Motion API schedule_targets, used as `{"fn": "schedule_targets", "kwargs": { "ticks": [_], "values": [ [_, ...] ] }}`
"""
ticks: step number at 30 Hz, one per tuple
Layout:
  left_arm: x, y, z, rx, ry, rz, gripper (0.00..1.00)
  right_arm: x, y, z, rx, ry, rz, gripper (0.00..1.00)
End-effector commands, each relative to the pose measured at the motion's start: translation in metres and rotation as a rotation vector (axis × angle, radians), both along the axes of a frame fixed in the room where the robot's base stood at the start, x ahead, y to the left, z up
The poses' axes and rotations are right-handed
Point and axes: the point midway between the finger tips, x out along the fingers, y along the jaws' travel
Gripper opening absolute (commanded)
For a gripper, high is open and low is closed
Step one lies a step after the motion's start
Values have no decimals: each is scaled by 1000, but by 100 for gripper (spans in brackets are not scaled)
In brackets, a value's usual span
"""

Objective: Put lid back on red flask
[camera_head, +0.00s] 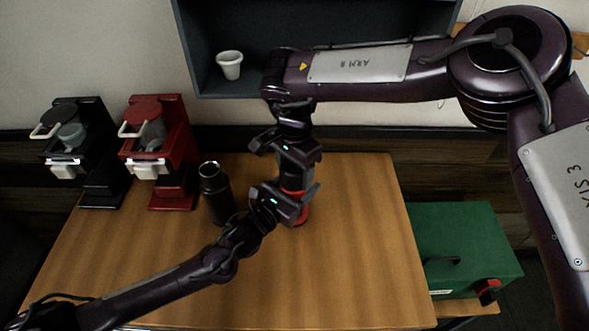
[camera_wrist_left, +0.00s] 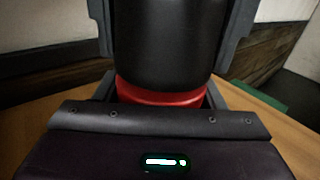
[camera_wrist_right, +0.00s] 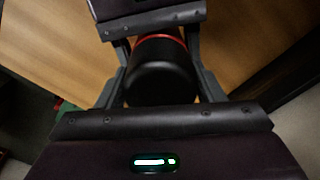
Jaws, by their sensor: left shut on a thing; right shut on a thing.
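The red flask (camera_head: 302,220) stands on the table, partly hidden by my grippers. My left gripper (camera_head: 297,198) is shut around its body. My right gripper (camera_head: 297,163) is directly above the left one. It is shut on the black lid (camera_wrist_right: 160,80), seen in the right wrist view. The lid is in line with the flask, and a red ring shows just beyond it. I cannot tell whether the lid is fully seated.
A black flask (camera_head: 216,195) stands close left of my left gripper. A red brewer (camera_head: 172,160) and a black brewer (camera_head: 88,150) stand at the table's left rear. A white cup (camera_head: 229,65) is on the shelf. A green box (camera_head: 465,250) is at the right. The table's right part is clear.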

Motion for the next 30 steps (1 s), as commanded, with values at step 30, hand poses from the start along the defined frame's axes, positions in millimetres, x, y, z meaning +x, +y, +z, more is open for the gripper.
{"fn": "schedule_targets", "kwargs": {
  "ticks": [30],
  "values": [
    [0, 0, 0, 0, 0, 0, 0, 0, 1, -1, 1, 1, -1746, 34]
  ]
}}
